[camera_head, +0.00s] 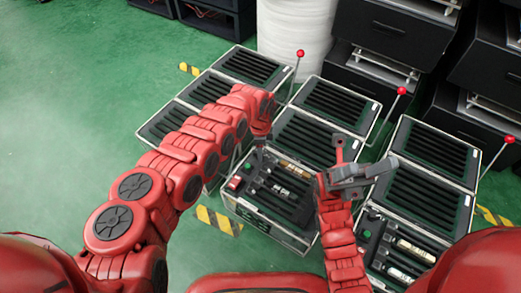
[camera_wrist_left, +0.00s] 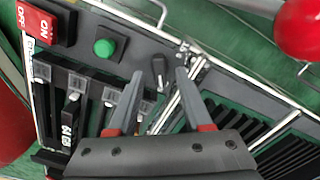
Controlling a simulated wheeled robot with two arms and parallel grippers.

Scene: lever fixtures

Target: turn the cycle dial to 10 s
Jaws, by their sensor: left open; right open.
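The cycle dial (camera_wrist_left: 158,68) is a small dark knob on the grey panel in the left wrist view. Its scale is too small to read. My left gripper (camera_wrist_left: 159,74) is open, its two grey fingers apart with the dial showing between their tips. Whether the fingers touch the dial I cannot tell. In the head view the left gripper (camera_head: 262,139) is over the middle fixture's front box (camera_head: 275,229), and the dial is not clear there.
A red ON/OFF switch (camera_wrist_left: 45,22) and a green button (camera_wrist_left: 105,47) sit left of the dial. Cartridges (camera_wrist_left: 70,120) lie in slots below. Red-knobbed levers (camera_head: 401,91) stand behind several fixtures. Open green floor (camera_head: 70,150) lies left.

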